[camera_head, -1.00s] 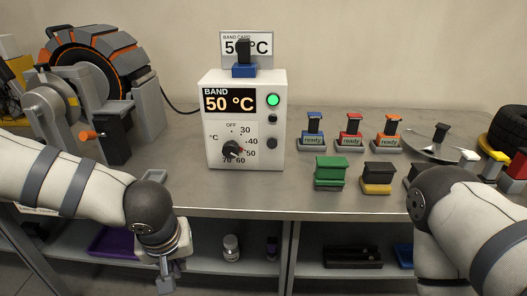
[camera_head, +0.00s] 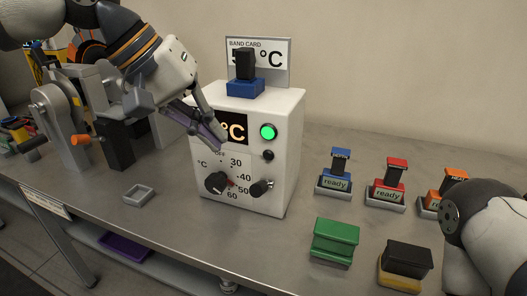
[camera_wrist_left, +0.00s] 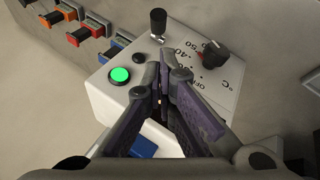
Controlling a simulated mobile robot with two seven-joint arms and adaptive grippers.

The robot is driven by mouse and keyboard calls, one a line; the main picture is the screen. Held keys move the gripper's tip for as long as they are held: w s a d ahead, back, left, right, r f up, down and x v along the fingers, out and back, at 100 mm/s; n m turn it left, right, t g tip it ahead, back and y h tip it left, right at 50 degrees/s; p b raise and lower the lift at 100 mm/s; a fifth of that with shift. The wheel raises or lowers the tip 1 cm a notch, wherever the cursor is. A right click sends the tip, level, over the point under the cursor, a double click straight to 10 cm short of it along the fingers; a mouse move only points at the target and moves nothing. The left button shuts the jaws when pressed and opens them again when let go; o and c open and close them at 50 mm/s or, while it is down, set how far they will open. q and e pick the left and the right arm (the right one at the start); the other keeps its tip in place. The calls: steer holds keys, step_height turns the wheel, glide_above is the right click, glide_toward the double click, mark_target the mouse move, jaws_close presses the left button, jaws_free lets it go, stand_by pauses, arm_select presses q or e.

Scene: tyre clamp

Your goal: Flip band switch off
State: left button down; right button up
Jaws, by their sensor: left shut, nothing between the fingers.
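The white band heater box (camera_head: 280,185) stands on the bench, its display (camera_head: 233,128) partly hidden by my left gripper (camera_head: 220,147). The green light (camera_head: 268,132) glows. Below it are a small black round part (camera_head: 268,155) and a black lever-like switch (camera_head: 262,187). The black dial (camera_head: 215,182) has its red mark near 50. My left gripper is shut and empty, close in front of the display. In the left wrist view its fingers (camera_wrist_left: 165,65) meet over the box, with the switch (camera_wrist_left: 158,20) and dial (camera_wrist_left: 214,52) beyond; contact cannot be told. My right gripper is out of view.
A blue block with a black handle (camera_head: 245,85) sits on top of the box before the band card (camera_head: 275,58). Blue (camera_head: 335,175), red (camera_head: 388,185) and orange stamps stand to the right, with a green block (camera_head: 335,240) nearer. A small grey tray (camera_head: 139,194) lies left.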

mark_target(260, 189)
arm_select(q)
steer(key=shift+r, duration=0.5)
steer(key=x, duration=1)
steer(key=shift+d, duration=0.1)
